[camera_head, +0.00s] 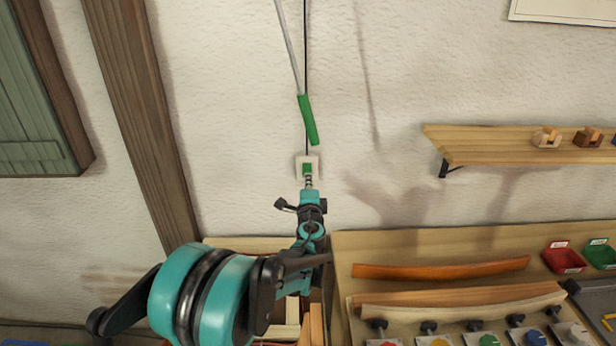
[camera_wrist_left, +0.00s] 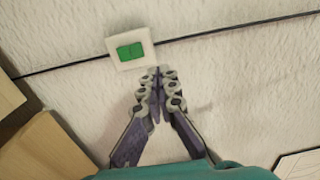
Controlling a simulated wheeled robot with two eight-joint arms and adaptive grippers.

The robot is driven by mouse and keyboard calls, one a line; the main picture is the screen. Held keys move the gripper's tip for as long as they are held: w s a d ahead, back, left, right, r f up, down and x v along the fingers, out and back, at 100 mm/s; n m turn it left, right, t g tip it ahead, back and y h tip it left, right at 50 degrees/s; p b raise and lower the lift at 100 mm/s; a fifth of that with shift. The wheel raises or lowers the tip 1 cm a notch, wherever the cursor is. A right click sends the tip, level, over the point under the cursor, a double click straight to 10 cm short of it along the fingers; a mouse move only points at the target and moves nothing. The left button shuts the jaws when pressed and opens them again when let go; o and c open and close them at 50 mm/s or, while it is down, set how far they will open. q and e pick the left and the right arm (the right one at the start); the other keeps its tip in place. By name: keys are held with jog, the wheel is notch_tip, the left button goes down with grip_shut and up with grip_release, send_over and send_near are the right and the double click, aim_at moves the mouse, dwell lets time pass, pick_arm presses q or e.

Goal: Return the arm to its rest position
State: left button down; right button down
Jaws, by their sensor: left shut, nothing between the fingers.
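My left arm comes in from the lower left in the head view, teal and black. My left gripper (camera_head: 308,182) points up at the wall, just below a white switch plate with a green rocker (camera_head: 307,168). In the left wrist view the gripper (camera_wrist_left: 158,72) has its fingertips together with nothing between them. The switch (camera_wrist_left: 130,50) is just beyond and left of the tips there. I cannot tell whether the tips touch the plate. My right gripper is not in view.
A workbench (camera_head: 345,250) at the lower right bears a bent orange-brown lath (camera_head: 440,270), paler laths, clamps and knobs. Red (camera_head: 563,257) and green bins stand right. A wooden shelf (camera_head: 510,145) is above. A wooden post (camera_head: 140,110) stands left.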

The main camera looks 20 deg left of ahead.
pick_arm(q)
jog(key=shift+w+f, duration=0.1)
dwell(0.3)
jog(key=s+d+f+n+g+b, duration=0.15)
jog(key=s+n, duration=0.25)
jog(key=s, duration=0.4)
jog(key=s+f+n+g+b, duration=0.1)
jog(key=s+n+g, duration=0.25)
jog(key=s, duration=0.45)
jog(key=s+d+f+n+g+h+b, duration=0.1)
jog(key=s+d+f+n+g+h, duration=0.1)
jog(key=s+d+f+h, duration=0.2)
jog(key=s+d+f+n+g+h+b, duration=0.1)
jog(key=s+d+f+n+g+h, duration=0.1)
jog(key=s+d+f, duration=0.8)
jog(key=s+n+h, duration=0.1)
jog(key=s, duration=0.5)
jog(key=shift+s+d+f+h+b, duration=0.25)
jog(key=shift+s+h+b, duration=0.05)
jog(key=shift+h+b, duration=0.1)
